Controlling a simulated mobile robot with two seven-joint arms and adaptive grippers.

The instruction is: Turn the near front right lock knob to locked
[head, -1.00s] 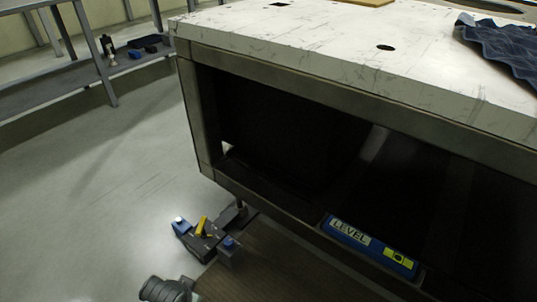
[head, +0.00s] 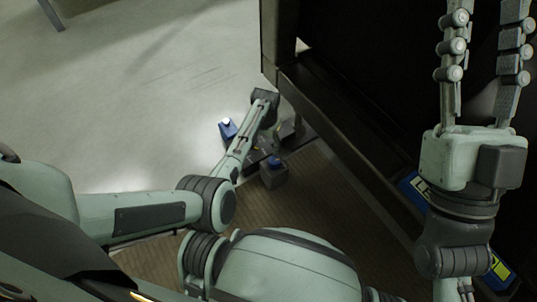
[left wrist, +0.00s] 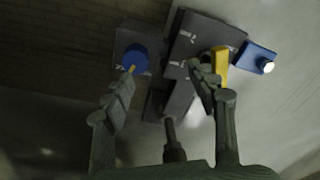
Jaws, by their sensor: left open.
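A grey fixture (left wrist: 200,45) sits low near the floor. On its block is a round blue knob (left wrist: 135,58) with a small yellow mark; the knob also shows in the head view (head: 275,160). I cannot tell its lock setting. My left gripper (left wrist: 165,72) is open over the fixture, one fingertip close to the blue knob and the other beside a yellow handle (left wrist: 220,65). Contact is unclear. In the head view my forearm mostly hides this gripper (head: 262,148). My right gripper (head: 483,45) is raised at the right, fingers apart, empty, tips cut off above.
A blue block with a white button (left wrist: 262,62) is beside the yellow handle. The dark table frame (head: 345,150) stands right of the fixture. A blue level (head: 415,185) lies partly behind my right arm. The floor at left (head: 150,90) is clear.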

